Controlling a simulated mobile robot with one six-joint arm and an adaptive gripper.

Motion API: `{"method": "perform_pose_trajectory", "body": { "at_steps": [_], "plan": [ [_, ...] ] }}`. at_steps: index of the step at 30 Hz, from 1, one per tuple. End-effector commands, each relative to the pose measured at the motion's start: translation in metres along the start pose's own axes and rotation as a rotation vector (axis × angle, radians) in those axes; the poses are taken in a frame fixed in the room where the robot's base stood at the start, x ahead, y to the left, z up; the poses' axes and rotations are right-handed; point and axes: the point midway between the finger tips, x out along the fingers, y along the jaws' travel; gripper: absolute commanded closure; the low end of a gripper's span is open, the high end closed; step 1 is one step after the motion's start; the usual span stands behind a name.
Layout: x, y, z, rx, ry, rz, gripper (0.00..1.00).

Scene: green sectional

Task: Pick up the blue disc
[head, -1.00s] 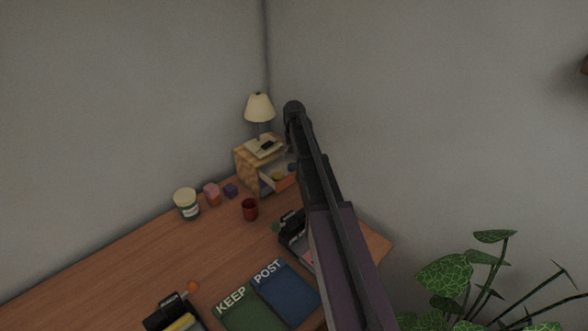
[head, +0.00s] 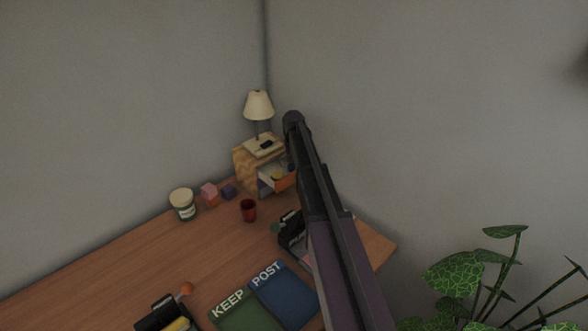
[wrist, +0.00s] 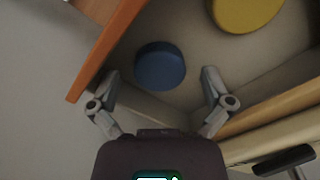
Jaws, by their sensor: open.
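The blue disc (wrist: 160,65) lies in the open drawer (head: 285,184) of a small wooden cabinet. In the wrist view it sits just ahead of and between the fingertips of my gripper (wrist: 159,80). My gripper is open and empty, with a finger to either side and a gap around the disc. A yellow disc (wrist: 246,10) lies further in the same drawer, partly cut off by the frame edge. In the head view my arm hides most of the gripper.
The orange drawer front (wrist: 106,48) is left of the fingers; a pale drawer wall runs close below the disc. A lamp (head: 258,107) stands on the cabinet (head: 243,168). A red cup (head: 248,211) and black holder (head: 291,232) stand on the desk nearby.

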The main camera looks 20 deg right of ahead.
Motion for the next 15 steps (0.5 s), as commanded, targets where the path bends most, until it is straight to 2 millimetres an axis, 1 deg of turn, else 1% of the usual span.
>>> {"method": "perform_pose_trajectory", "body": {
  "at_steps": [9, 10, 11, 12, 14, 15],
  "plan": [
    [-0.0001, -0.0002, 0.0000, 0.000, 0.000, 0.000, 0.00],
    [0.0000, -0.0002, 0.0000, 0.000, 0.000, 0.000, 0.03],
    [0.0000, -0.0002, 0.0001, 0.000, 0.000, 0.000, 0.12],
    [0.0000, -0.0002, 0.0001, 0.000, 0.000, 0.000, 0.24],
    [0.0000, -0.0002, 0.0001, 0.000, 0.000, 0.000, 0.40],
    [0.0000, -0.0003, 0.0001, 0.000, 0.000, 0.000, 0.51]
  ]
}}
